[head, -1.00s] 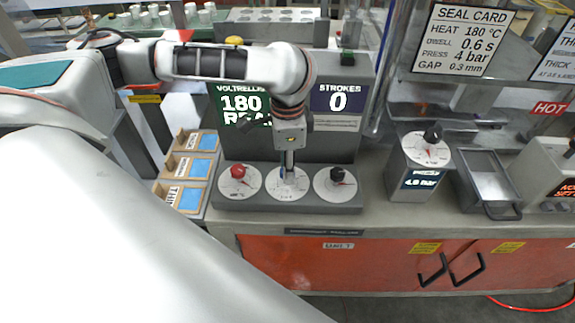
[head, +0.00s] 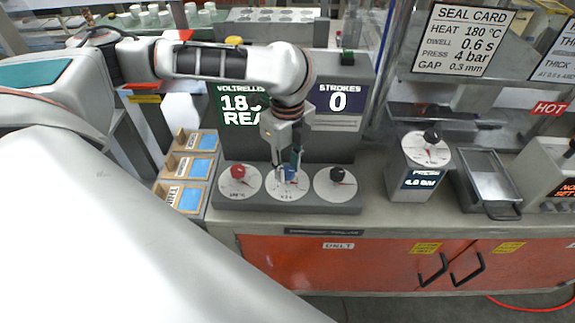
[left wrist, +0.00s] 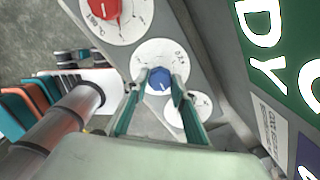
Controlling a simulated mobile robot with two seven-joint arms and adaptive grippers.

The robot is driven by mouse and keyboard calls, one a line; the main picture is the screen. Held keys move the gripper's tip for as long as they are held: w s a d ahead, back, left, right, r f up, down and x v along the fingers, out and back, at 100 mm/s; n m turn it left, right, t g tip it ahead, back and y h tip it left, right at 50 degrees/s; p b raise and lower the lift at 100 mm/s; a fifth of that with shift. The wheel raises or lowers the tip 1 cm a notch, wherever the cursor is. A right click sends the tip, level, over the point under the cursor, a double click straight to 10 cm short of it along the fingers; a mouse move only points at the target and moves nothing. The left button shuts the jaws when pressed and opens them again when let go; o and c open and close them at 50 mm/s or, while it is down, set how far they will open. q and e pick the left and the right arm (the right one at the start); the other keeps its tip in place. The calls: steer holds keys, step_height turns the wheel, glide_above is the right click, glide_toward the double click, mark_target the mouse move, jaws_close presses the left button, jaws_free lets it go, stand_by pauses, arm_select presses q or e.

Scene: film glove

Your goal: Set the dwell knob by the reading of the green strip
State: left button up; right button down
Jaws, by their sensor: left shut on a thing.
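The blue knob (head: 290,172) sits on the middle white dial (head: 288,190), between a red-knob dial and a black-knob dial. I take it for the dwell knob, but its label is too small to read. My left gripper (head: 287,168) reaches down onto it and is shut on it. In the left wrist view the fingers (left wrist: 156,88) flank the blue knob (left wrist: 159,82). The green display (head: 240,108) behind shows "18" and "REA", the rest hidden by my left arm. My right gripper is not in view.
The red knob (head: 238,171) and black knob (head: 337,174) stand close on either side. The seal card (head: 464,40) reads heat 180 °C, dwell 0.6 s, press 4 bar. A blue display (head: 338,103) shows 0. Labelled trays (head: 185,168) stand left.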

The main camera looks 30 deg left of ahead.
mark_target(287, 170)
arm_select(q)
steer(key=shift+m, duration=1.9)
steer(key=o, duration=1.1)
steer(key=shift+r, duration=0.15)
step_height(287, 170, up, 12)
steer(key=shift+f, duration=0.1)
